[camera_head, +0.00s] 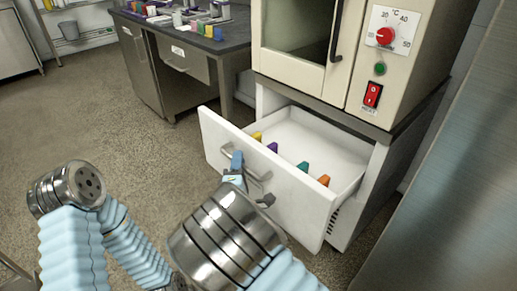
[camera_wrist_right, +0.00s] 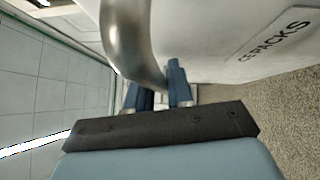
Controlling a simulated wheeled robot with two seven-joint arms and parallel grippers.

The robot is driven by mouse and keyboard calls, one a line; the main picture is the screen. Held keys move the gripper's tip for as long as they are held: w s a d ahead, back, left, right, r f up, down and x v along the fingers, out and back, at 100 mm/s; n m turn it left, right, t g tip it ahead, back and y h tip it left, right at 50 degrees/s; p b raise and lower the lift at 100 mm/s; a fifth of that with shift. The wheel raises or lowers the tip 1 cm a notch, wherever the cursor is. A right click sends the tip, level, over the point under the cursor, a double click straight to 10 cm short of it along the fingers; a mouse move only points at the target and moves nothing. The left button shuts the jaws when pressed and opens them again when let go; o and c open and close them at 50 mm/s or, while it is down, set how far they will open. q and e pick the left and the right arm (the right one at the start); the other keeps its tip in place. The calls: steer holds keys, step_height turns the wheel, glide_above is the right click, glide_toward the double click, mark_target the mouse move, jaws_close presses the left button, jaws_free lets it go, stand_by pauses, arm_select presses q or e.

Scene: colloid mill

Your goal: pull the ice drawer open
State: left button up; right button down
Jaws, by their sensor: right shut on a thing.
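The white ice drawer (camera_head: 221,142) stands pulled out from the cabinet under the cream oven, and its inside shows. Small yellow, purple, teal and orange pieces lie in it along the front wall. My right gripper (camera_head: 236,170) is at the drawer front, shut on the metal handle (camera_head: 254,181). In the right wrist view, the blue fingers of the right gripper (camera_wrist_right: 158,92) are at the curved handle (camera_wrist_right: 122,40), and a label ending in "CE PACKS" shows on the drawer front (camera_wrist_right: 220,50). Part of my left arm shows at the left, but its gripper does not.
The oven (camera_head: 293,65) with a red dial and red switch sits above the drawer. A dark-topped bench (camera_head: 150,60) with coloured items stands behind left. A metal panel (camera_head: 450,170) rises close on the right. The speckled floor (camera_head: 110,125) at left is clear.

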steer(key=s+a+p, duration=0.1)
steer(key=s+a, duration=0.3)
steer(key=a, duration=0.2)
steer(key=shift+s, duration=0.4)
steer(key=shift+a+f, duration=0.1)
steer(key=c, duration=1.1)
jaws_free()
steer(key=shift+s, duration=0.1)
steer(key=s+a+f, duration=0.1)
steer(key=s, duration=1.2)
steer(key=shift+s+a+f, duration=0.2)
steer(key=shift+a+f, duration=0.05)
steer(key=shift+f, duration=0.1)
